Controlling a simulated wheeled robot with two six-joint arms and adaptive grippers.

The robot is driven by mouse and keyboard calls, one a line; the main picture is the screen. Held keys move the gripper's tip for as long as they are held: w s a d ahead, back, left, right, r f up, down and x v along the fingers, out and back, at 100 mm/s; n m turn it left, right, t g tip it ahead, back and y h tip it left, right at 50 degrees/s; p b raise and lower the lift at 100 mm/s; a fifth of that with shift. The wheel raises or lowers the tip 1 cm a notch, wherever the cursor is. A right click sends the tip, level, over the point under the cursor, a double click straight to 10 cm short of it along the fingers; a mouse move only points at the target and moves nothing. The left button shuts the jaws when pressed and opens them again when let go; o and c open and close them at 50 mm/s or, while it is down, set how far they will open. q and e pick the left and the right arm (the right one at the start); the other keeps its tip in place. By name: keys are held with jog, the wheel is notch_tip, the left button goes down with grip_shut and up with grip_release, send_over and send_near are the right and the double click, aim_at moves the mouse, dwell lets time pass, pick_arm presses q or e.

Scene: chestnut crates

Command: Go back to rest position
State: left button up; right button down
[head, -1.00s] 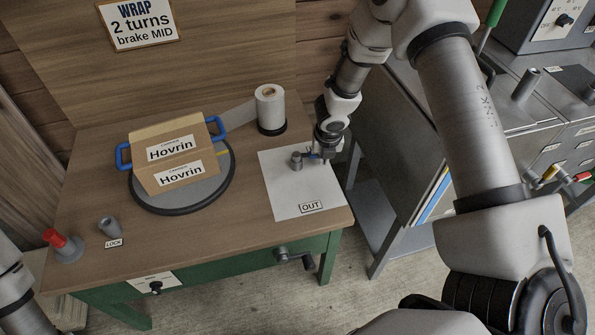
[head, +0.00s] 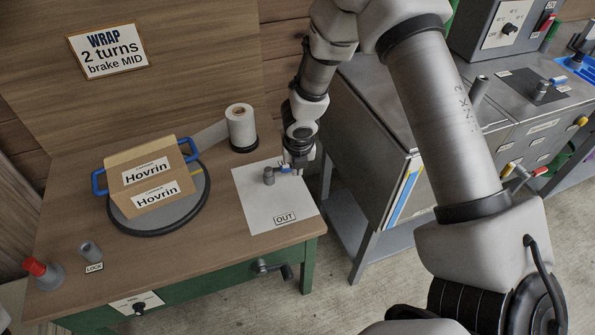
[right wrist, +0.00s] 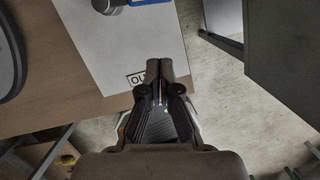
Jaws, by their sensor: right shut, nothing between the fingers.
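My right gripper (head: 298,172) hangs at the right side of the wooden table, over the right edge of the white OUT sheet (head: 280,200). In the right wrist view its fingertips (right wrist: 160,68) are together with nothing between them, near the OUT label. A small grey cylinder with a blue part (head: 269,176) stands on the sheet, left of the gripper and apart from it. It shows partly at the top of the right wrist view (right wrist: 108,5). My left gripper is not in view.
A Hovrin carton (head: 150,178) with blue handles sits on a round turntable (head: 190,208). A film roll (head: 241,128) stands behind the sheet. A red-topped piece (head: 40,272) and a grey LOCK cylinder (head: 90,251) stand front left. A grey cabinet (head: 365,150) is close right of the table.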

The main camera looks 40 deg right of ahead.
jog(key=shift+s+r, duration=0.25)
jog(key=shift+r, duration=0.3)
jog(key=shift+s+r, duration=0.25)
jog(key=shift+r, duration=0.3)
jog(key=shift+a, duration=0.1)
